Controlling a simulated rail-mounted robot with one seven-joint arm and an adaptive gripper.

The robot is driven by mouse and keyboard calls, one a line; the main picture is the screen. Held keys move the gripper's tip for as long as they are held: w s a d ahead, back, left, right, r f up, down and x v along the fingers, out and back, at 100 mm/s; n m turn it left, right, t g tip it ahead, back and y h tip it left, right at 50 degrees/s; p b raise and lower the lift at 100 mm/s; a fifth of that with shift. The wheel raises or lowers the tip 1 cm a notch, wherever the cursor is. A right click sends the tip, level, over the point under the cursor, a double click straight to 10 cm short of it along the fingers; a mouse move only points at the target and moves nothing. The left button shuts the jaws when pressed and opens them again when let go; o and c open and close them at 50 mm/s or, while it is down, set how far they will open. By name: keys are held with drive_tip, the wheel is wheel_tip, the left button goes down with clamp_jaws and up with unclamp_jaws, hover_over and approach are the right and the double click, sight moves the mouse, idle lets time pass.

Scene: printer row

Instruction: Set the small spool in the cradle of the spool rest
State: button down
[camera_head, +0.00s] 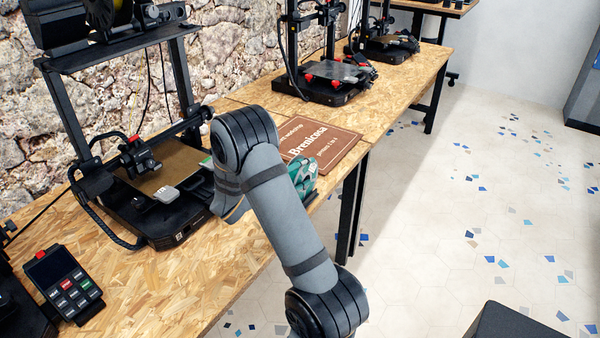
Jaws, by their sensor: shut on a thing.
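My arm (285,205) rises from the lower right and bends over the table beside the nearest printer. Its far end drops behind the upper link, and my gripper is hidden there. I cannot make out the small spool or the spool rest with its cradle. A teal patterned object (304,172) shows just right of my arm near the table's front edge, partly covered by the arm. I cannot tell what it is.
The nearest printer (178,222) stands left of my arm, with a large spool (108,12) on top. A brown sign board (325,142) lies behind the arm. A keypad device (62,283) is at lower left. Bare wooden table (185,290) lies in front. More printers (325,85) stand farther back.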

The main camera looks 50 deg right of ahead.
drive_tip(key=shift+s+f, duration=0.1)
drive_tip(key=shift+f, duration=0.05)
drive_tip(key=c, duration=0.7)
unclamp_jaws()
drive_tip(key=shift+c, duration=0.2)
drive_tip(key=shift+a, duration=0.1)
drive_tip(key=v, duration=1.1)
drive_tip(key=shift+a+r, duration=0.2)
drive_tip(key=shift+a, duration=0.15)
drive_tip(key=shift+d, duration=0.1)
drive_tip(key=x, duration=1.2)
drive_tip(key=shift+f, duration=0.1)
drive_tip(key=shift+r+p, duration=0.75)
drive_tip(key=shift+p, duration=0.2)
drive_tip(key=shift+r+p, duration=0.6)
drive_tip(key=shift+p, duration=0.3)
